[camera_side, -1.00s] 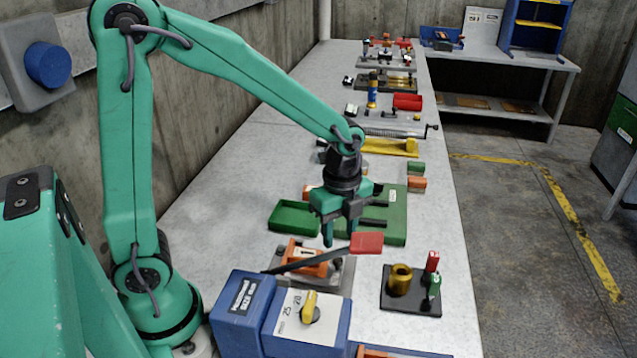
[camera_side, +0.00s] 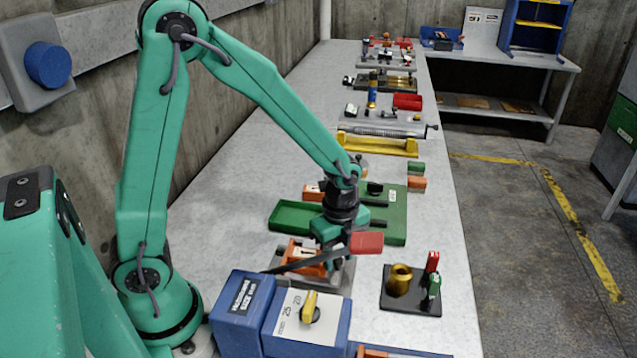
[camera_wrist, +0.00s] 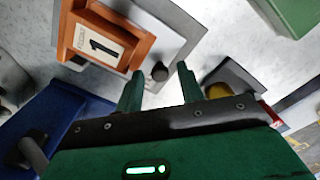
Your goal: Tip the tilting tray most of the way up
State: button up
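A shallow green tray (camera_side: 297,217) lies beside a green base plate (camera_side: 392,232) on the bench; I cannot tell for certain that it is the tilting tray. It looks level. My gripper (camera_side: 335,252) is low, in front of the green tray and base in the side view, over the orange device (camera_side: 303,258) with its dark lever and red paddle (camera_side: 366,243).
A blue box with a yellow knob (camera_side: 310,307) stands close in front. A black plate with a brass cup (camera_side: 399,278) and red and green pieces stands to the right. A yellow rail (camera_side: 380,146) and several other fixtures stand farther back. The bench left of the green tray is bare.

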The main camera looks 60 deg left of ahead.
grip_shut()
